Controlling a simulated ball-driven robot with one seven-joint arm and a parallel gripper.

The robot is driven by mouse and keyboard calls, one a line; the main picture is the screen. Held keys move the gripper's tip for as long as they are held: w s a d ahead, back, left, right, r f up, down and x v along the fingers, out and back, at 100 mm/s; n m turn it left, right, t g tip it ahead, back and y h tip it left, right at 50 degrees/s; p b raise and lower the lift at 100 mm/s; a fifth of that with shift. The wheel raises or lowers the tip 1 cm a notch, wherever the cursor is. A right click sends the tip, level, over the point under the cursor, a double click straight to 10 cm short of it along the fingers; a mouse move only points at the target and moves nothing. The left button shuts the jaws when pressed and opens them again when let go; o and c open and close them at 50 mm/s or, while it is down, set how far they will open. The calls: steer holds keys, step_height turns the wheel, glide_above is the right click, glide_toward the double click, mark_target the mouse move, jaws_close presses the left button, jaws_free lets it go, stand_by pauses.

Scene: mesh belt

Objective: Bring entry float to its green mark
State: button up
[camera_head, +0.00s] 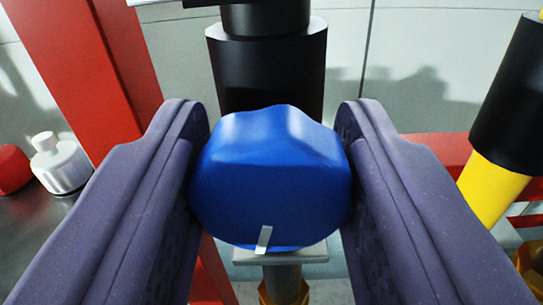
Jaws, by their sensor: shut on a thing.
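A blue rounded knob (268,175) fills the middle of the view, with a short pale pointer line (264,239) near its lower edge. My gripper (270,180) is shut on this knob, with one dark purple finger against its left side and the other against its right. Behind the knob is a black cylinder (267,75). A grey plate (281,254) and a brass-coloured fitting (284,289) show below the knob. I see no green mark; it may be hidden by the knob or the fingers. No part is clearly labelled entry float.
A red post (85,70) stands on the left, with a white knob (60,163) and a red knob (10,169) on a dark surface beside it. A black and yellow post (510,110) stands at the right, before a red rail (437,150). A pale wall is behind.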

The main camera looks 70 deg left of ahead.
steer(key=m+p, duration=0.1)
steer(key=p, duration=0.1)
steer(key=m+p, duration=0.2)
steer(key=shift+r, duration=0.3)
steer(key=m+p, duration=0.3)
steer(key=shift+f, duration=0.2)
steer(key=shift+w, duration=0.1)
steer(key=o, duration=1.1)
steer(key=shift+f, duration=0.1)
steer(key=shift+c, duration=0.2)
steer(key=shift+d, duration=0.1)
steer(key=p+v, duration=0.1)
steer(key=v, duration=0.6)
steer(key=shift+d, duration=0.35)
